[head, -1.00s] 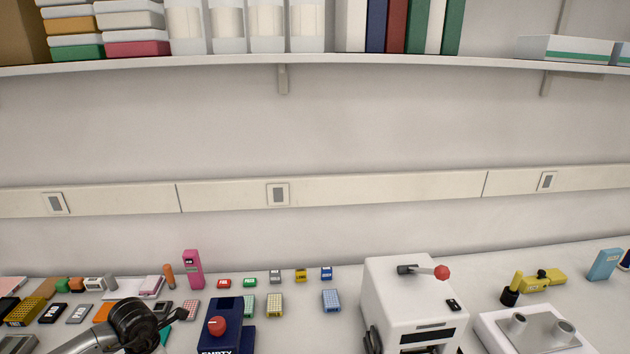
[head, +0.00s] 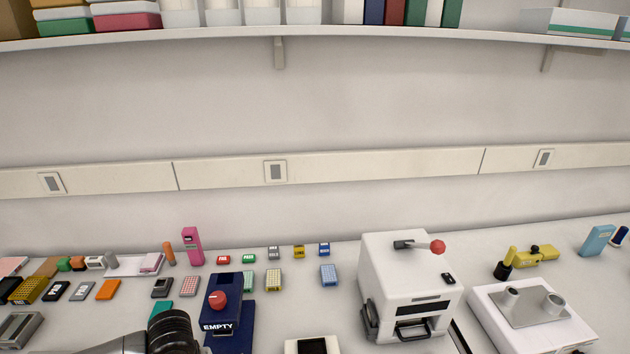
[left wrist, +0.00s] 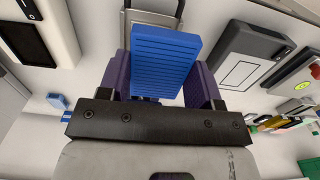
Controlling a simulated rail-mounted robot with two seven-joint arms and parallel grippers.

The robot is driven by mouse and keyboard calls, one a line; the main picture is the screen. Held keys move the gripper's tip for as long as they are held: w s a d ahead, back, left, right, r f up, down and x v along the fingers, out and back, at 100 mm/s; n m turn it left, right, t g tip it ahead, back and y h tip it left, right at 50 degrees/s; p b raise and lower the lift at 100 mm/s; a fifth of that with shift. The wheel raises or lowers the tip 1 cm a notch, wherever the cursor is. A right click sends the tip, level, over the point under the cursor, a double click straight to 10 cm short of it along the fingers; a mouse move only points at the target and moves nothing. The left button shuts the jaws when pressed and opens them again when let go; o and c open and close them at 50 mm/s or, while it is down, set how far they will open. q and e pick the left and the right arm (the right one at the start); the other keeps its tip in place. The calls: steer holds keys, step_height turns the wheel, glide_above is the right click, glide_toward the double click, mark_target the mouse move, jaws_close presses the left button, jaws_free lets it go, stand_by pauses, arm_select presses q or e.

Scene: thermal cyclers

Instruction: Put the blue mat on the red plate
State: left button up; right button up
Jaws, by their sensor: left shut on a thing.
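The blue mat (left wrist: 165,62) is a ridged blue block in the left wrist view. My left gripper (left wrist: 163,84) is shut on it, with one purple finger on each side. In the head view my left arm shows at the bottom, left of centre, but its fingers and the mat are out of frame. A small plate with reddish wells (head: 189,286) lies on the bench left of the navy device; I cannot tell for sure that it is the red plate. A small red labelled block (head: 223,260) lies behind it. My right gripper is not in view.
A navy device (head: 223,307) with a red knob and an "EMPTY" label stands right of my left arm. A white machine (head: 410,285) with a red-tipped lever stands farther right. Small plates and coloured blocks lie toward the back. A pink upright box (head: 192,246) stands near the wall.

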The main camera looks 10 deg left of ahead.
arm_select(q)
steer(key=w+d+r+m, duration=0.4)
steer(key=d+r, duration=0.7)
steer(key=r, duration=0.3)
steer(key=s+r+p, duration=0.4)
steer(key=r+p, duration=0.4)
steer(key=p, duration=0.2)
steer(key=s+r+p, duration=0.4)
steer(key=r+p, duration=0.5)
steer(key=p, duration=0.1)
steer(key=shift+s+a+r+p, duration=0.2)
steer(key=shift+s+p, duration=0.1)
steer(key=shift+s, duration=0.1)
